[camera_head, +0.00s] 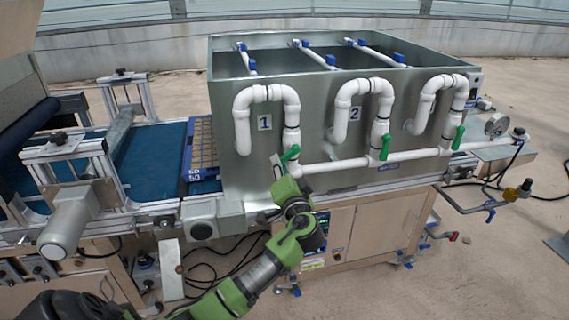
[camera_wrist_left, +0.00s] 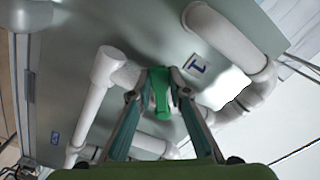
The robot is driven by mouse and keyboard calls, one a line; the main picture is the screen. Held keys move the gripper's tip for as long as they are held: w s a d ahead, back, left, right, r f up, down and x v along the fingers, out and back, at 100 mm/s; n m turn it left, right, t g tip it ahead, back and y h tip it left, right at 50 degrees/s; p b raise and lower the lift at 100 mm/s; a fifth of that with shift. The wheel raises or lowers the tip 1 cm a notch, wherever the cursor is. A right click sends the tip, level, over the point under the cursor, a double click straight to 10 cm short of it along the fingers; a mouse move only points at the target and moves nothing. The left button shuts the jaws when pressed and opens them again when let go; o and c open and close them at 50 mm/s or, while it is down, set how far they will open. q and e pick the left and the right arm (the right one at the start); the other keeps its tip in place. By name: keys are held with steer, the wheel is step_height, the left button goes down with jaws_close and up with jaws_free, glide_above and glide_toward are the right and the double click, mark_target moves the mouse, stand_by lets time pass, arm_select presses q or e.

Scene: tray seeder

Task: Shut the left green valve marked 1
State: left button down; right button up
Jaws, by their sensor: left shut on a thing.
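The left green valve handle (camera_head: 290,154) is on the white pipe below the label 1 (camera_head: 265,122), on the front of the metal tank. It slants down and to the left from the pipe. My left gripper (camera_head: 279,167) reaches up to it from below. In the left wrist view the green handle (camera_wrist_left: 161,88) sits between the two fingertips of my left gripper (camera_wrist_left: 158,97), which is shut on it. The label 1 (camera_wrist_left: 196,65) shows beside it. The fingers partly hide the handle's sides. My right gripper is not in view.
Two more green valve handles (camera_head: 385,147) (camera_head: 458,137) are farther right on the same white pipe (camera_head: 335,165). White bent pipes (camera_head: 268,93) stand out from the tank (camera_head: 205,75) close to my gripper. A blue conveyor (camera_head: 150,160) lies to the left.

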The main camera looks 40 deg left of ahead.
arm_select(q)
steer(key=r+m+p, duration=0.1)
steer(key=m+p, duration=0.1)
steer(key=r+m+p, duration=0.1)
steer(key=m+p, duration=0.1)
steer(key=m, duration=0.1)
steer(key=s+r+m+p, duration=0.1)
steer(key=m+p, duration=0.1)
steer(key=shift+a+r, duration=0.4)
steer(key=shift+m, duration=0.3)
steer(key=c, duration=1.9)
jaws_free()
steer(key=shift+w, duration=0.1)
steer(key=shift+d, duration=0.1)
steer(key=v, duration=1.2)
